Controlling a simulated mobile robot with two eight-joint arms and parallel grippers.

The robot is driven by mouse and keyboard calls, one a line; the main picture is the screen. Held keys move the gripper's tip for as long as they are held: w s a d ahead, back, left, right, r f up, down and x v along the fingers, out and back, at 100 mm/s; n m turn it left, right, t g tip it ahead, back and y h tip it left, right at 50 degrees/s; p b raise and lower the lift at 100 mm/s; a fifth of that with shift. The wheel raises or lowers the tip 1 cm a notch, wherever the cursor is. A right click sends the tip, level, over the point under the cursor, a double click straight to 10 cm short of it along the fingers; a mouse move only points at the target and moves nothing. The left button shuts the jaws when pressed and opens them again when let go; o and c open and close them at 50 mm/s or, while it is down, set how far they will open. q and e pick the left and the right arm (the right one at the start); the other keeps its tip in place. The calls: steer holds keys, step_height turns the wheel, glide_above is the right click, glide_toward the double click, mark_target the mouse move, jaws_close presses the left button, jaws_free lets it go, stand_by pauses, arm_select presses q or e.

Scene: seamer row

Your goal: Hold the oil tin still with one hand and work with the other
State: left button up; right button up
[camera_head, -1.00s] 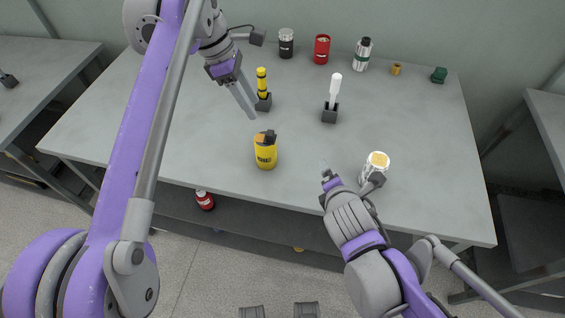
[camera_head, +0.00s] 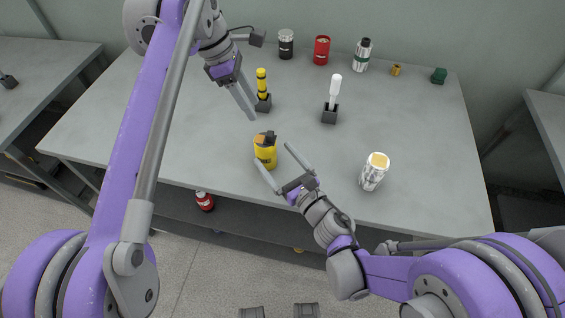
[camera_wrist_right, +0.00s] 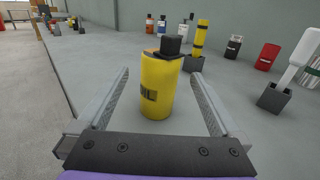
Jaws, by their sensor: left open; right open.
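The oil tin (camera_head: 266,152) is a yellow can with dark lettering and a black cap. It stands upright near the front edge of the table. My right gripper (camera_head: 272,156) is open, with one finger on either side of the tin. In the right wrist view the tin (camera_wrist_right: 158,88) stands between the two spread fingers (camera_wrist_right: 160,92), with gaps on both sides. My left gripper (camera_head: 250,103) is open and empty above the table, behind the tin and to its left.
A yellow-and-black tool (camera_head: 262,83) and a white-handled tool (camera_head: 335,88) stand in dark holders. A silver can with a yellow top (camera_head: 373,172) stands right of the tin. A black jar (camera_head: 286,43), a red can (camera_head: 321,49) and a silver bottle (camera_head: 362,54) stand at the back.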

mark_target(259, 137)
steer(key=x, duration=0.8)
steer(key=shift+w+a, duration=0.1)
steer(key=shift+w, duration=0.1)
